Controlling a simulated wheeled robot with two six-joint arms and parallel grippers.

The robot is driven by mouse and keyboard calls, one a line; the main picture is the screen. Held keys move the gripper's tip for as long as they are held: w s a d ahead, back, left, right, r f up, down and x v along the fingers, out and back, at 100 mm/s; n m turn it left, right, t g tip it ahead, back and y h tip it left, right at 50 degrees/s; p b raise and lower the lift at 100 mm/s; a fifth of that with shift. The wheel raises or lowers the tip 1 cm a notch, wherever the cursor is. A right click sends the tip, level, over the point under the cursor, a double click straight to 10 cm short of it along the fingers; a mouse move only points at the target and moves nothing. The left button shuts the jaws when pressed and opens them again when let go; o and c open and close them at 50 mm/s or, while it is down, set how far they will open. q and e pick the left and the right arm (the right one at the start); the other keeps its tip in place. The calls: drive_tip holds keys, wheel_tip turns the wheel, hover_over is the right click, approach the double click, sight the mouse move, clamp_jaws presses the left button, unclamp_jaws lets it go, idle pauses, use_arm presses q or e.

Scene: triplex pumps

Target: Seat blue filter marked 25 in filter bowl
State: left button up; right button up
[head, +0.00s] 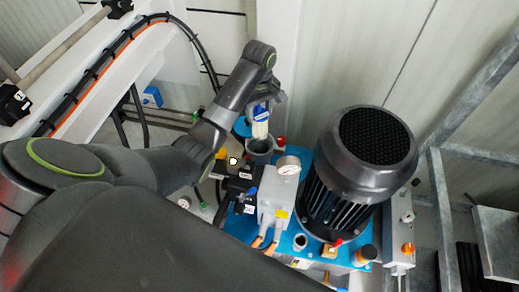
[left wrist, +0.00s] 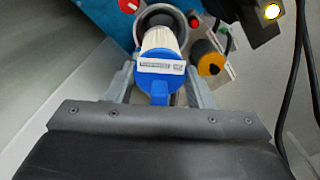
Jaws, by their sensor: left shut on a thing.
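The filter has a white pleated body and a blue cap; it shows in the head view (head: 260,128) and in the left wrist view (left wrist: 157,85). A white label is on the cap, its text too small to read surely. My left gripper (head: 262,104) is shut on the blue cap, with the white body pointing down. The grey filter bowl (head: 260,147) is directly below, open at the top. In the left wrist view, the filter's far end overlaps the bowl's opening (left wrist: 150,16). I cannot tell whether it has entered the bowl. My right gripper is out of view.
A large black motor (head: 365,160) stands right of the bowl on the blue pump base (head: 238,222). A pressure gauge (head: 287,165) and a red knob (head: 281,142) are close to the bowl. Black hoses and a pale wall lie to the left.

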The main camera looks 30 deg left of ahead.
sight(259, 133)
use_arm(q)
wheel_tip(259, 133, down, 11)
drive_tip(key=shift+r+b, duration=0.15)
drive_tip(key=shift+b, duration=0.6)
wheel_tip(259, 133, down, 4)
drive_tip(key=shift+r+b, duration=0.1)
drive_tip(key=shift+b, duration=0.35)
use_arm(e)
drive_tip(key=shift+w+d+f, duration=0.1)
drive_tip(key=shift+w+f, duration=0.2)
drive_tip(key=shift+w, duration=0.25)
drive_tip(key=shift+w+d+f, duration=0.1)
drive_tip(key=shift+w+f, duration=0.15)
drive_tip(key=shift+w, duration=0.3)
use_arm(q)
drive_tip(key=shift+s+f, duration=0.1)
drive_tip(key=shift+f, duration=0.5)
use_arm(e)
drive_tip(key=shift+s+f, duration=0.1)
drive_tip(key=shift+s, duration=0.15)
use_arm(q)
drive_tip(key=o, duration=1.1)
drive_tip(key=shift+f, duration=0.1)
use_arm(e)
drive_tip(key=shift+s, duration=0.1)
use_arm(q)
drive_tip(key=shift+s, duration=0.1)
